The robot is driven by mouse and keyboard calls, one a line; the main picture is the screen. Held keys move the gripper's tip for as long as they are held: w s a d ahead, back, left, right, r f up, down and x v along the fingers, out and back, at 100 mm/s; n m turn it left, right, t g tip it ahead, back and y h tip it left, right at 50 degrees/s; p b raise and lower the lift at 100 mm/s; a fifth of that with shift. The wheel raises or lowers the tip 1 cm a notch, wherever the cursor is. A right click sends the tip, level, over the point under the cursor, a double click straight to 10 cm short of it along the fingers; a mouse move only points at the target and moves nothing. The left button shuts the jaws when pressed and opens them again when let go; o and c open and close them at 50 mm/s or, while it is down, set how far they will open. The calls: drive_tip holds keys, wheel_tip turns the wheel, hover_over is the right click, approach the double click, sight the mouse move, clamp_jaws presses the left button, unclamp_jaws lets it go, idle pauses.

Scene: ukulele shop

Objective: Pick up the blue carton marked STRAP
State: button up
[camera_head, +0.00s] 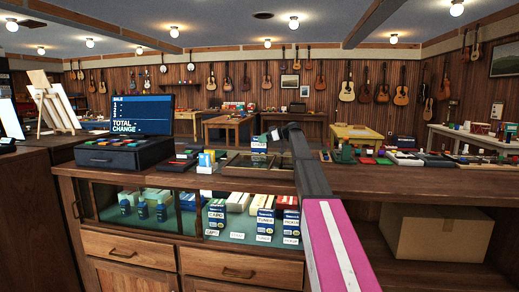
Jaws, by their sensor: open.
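I cannot read the word STRAP on any carton in the head view. A small blue and white carton (259,143) stands on the counter, left of my arm's far end; its marking is too small to read. My arm, dark grey and magenta, reaches from the lower right up over the counter. It covers part of the counter behind it. I cannot make out my gripper's fingers.
The wooden counter (400,174) runs across the view. A till with a screen (143,113) stands at left. Cartons marked CAPO, TUNER and PICKUP (265,218) sit in the glass case below. Small goods line the counter at right. A cardboard box (430,232) is on the lower shelf.

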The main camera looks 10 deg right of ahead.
drive_tip(key=shift+w+a+f, duration=0.2)
drive_tip(key=shift+a, duration=0.35)
drive_tip(key=shift+c, duration=0.3)
drive_tip(key=c, duration=1)
